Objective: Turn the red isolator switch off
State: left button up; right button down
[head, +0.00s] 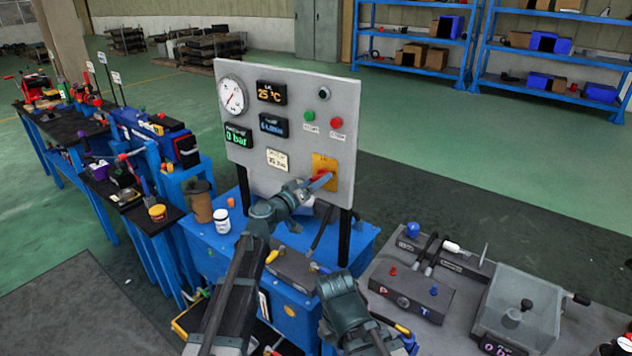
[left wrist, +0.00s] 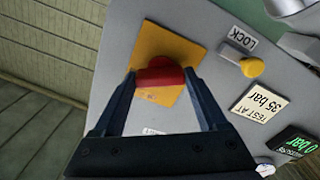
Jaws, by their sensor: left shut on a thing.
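The red isolator switch (head: 321,174) sits on a yellow plate (head: 325,160) at the lower right of the grey upright panel (head: 290,90). In the left wrist view the red handle (left wrist: 160,76) lies between the two fingertips, in front of the yellow plate (left wrist: 165,45). My left gripper (head: 320,182) is shut on the handle, one finger at each end of it. The fingers partly cover the switch in the head view. A link of my right arm shows at the bottom centre; its gripper cannot be made out.
In the left wrist view a yellow knob (left wrist: 252,67) and a LOCK label (left wrist: 237,38) are close beside the switch. A pressure gauge (head: 232,95), displays and green (head: 309,116) and red (head: 337,123) buttons are on the panel. A grey bench with a clear box (head: 520,305) stands at right.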

pick_arm(q)
jog(key=n, duration=1.1)
jog(key=shift+n, duration=0.4)
dwell(0.4)
jog(key=o, duration=1.3)
jog(key=shift+a, duration=0.1)
jog(key=v, duration=1.3)
jog(key=shift+s+a, duration=0.25)
jog(key=shift+s, duration=0.05)
